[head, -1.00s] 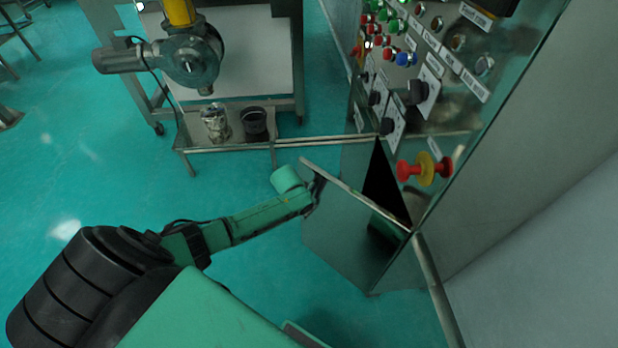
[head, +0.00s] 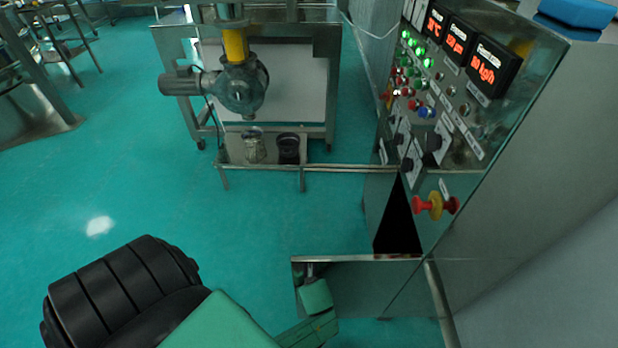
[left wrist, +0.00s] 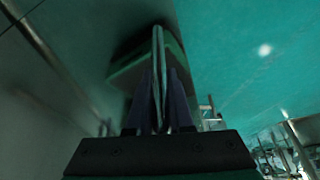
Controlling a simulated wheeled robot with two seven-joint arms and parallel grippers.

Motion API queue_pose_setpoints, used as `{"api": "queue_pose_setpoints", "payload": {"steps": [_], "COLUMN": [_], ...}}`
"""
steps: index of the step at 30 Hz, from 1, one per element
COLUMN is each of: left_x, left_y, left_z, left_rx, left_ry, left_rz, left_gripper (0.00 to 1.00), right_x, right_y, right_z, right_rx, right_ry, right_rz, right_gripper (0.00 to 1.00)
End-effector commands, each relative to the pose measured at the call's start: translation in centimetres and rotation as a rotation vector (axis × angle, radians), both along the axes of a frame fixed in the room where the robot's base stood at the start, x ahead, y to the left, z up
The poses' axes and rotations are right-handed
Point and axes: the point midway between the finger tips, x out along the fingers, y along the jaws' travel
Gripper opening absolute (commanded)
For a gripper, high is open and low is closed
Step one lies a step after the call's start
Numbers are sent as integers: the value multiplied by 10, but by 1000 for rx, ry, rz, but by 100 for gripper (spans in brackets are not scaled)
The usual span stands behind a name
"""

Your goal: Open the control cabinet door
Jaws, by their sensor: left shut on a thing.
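The control cabinet (head: 530,175) stands at the right of the head view. Its lower door (head: 365,278) is swung well out from the front, with a dark opening (head: 398,222) above the door's top edge. My left gripper (head: 310,270) is at the door's free edge, partly hidden by the door and my wrist. In the left wrist view my left gripper (left wrist: 160,85) has its two dark fingers closed on either side of the thin door edge (left wrist: 158,45). My right gripper is not in view.
The cabinet panel carries lit displays (head: 458,38), buttons and a red-yellow knob (head: 436,205). A steel frame (head: 325,90) with a motor (head: 240,85) and two small jars (head: 270,147) stands behind. The green floor (head: 130,190) at the left is clear.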

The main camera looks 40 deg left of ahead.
Motion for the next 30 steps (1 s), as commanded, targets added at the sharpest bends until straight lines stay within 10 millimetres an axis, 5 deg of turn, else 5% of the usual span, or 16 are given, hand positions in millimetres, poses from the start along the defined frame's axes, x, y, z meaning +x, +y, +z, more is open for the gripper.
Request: {"api": "queue_pose_setpoints", "payload": {"steps": [7,21,22,24,30], "left_x": [-17,-20,-20,-20,-19], "left_y": [-16,-19,-19,-19,-20], "left_z": [-1,-1,-1,-1,-1], "left_rx": [3,3,4,3,2], "left_ry": [6,6,7,6,4], "left_rz": [-2,-4,-3,-4,-5], "left_gripper": [0,0,28,50,50], "right_x": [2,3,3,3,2], "right_y": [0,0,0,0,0], "right_z": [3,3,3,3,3], "right_rx": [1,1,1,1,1], "right_ry": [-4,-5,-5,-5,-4], "right_rz": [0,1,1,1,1], "right_gripper": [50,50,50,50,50]}}
